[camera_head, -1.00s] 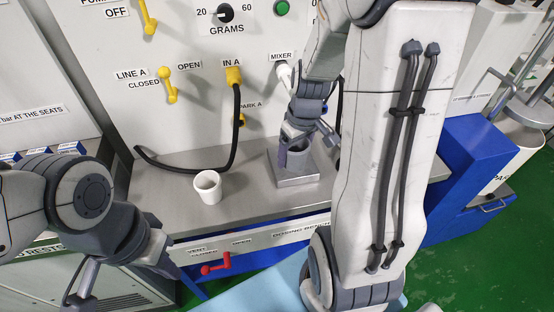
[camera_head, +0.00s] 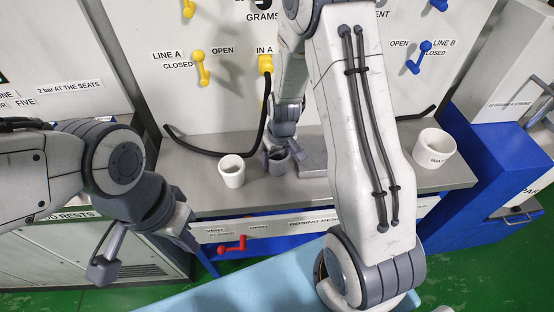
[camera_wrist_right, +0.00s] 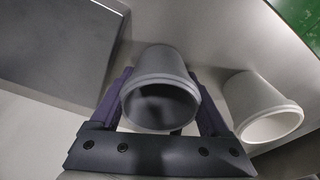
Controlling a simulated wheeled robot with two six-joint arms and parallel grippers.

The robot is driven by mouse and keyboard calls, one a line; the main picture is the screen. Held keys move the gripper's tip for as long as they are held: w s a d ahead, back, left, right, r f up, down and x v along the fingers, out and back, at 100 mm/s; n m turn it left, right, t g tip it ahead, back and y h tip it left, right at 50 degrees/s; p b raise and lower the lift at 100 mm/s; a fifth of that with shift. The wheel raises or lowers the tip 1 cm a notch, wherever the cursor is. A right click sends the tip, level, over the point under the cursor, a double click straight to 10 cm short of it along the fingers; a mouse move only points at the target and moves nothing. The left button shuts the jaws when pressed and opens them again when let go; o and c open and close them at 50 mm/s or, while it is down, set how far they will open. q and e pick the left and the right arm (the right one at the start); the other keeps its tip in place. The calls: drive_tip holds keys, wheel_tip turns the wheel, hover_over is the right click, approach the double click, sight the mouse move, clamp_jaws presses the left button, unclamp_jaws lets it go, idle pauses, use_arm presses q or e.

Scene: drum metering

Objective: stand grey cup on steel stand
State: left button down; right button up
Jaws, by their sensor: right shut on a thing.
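My right gripper (camera_head: 282,157) is shut on the grey cup (camera_head: 276,164), holding it upright at the bench, just left of the steel stand (camera_head: 313,160). In the right wrist view the grey cup (camera_wrist_right: 160,90) sits between the two fingers with its open mouth toward the camera. I cannot tell whether its base touches the bench. The stand is partly hidden behind my right arm. My left gripper (camera_head: 147,252) hangs in front of the bench at the left, its fingers apart and empty.
A white cup (camera_head: 231,172) stands on the bench (camera_head: 210,202) close to the left of the grey cup; it also shows in the right wrist view (camera_wrist_right: 262,108). A larger white container (camera_head: 434,148) stands at the right. A black hose (camera_head: 200,148) lies behind. A red lever (camera_head: 233,245) is on the bench front.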

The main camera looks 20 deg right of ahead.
drive_tip(key=shift+f, duration=0.2)
drive_tip(key=o, duration=1.2)
